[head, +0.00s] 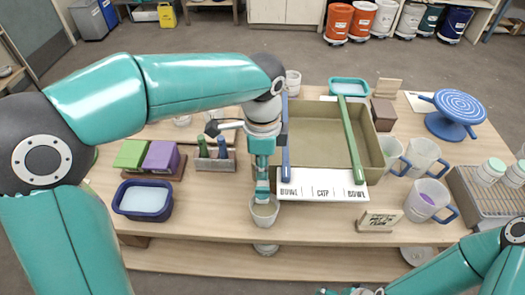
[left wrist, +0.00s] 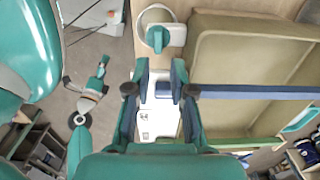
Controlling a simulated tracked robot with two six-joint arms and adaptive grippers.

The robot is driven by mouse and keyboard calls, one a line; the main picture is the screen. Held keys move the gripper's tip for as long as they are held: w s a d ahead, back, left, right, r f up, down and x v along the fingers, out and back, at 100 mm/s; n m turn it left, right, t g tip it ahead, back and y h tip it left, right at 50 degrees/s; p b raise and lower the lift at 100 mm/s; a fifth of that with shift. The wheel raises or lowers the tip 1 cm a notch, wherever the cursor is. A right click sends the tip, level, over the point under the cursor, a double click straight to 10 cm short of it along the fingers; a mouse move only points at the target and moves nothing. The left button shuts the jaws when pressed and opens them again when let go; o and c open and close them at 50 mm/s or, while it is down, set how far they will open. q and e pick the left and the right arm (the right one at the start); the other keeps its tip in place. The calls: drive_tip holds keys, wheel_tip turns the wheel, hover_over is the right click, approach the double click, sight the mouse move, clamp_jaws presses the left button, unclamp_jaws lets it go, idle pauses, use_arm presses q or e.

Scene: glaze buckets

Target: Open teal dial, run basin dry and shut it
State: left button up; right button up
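The olive basin (head: 324,118) stands at the middle of the table; its inside looks evenly tan, and I cannot tell whether liquid is in it. A teal dial (left wrist: 158,38) shows in the left wrist view, over a pale round cup rim beside the basin. In the head view my left gripper (head: 262,192) hides it, above a white cup (head: 265,213). In the left wrist view my left gripper (left wrist: 160,69) is open, its fingertips apart with the dial just beyond them. My right gripper (left wrist: 101,70) is low over the floor side; its finger state is unclear.
A blue bar (head: 286,140) and a green bar (head: 350,140) lie across the basin, above a white label board (head: 320,188). Clear mugs (head: 428,198) and a small sign (head: 380,221) stand to the right. A blue tub (head: 143,201) stands left.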

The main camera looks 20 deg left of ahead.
use_arm(q)
drive_tip(key=shift+r, duration=2.2)
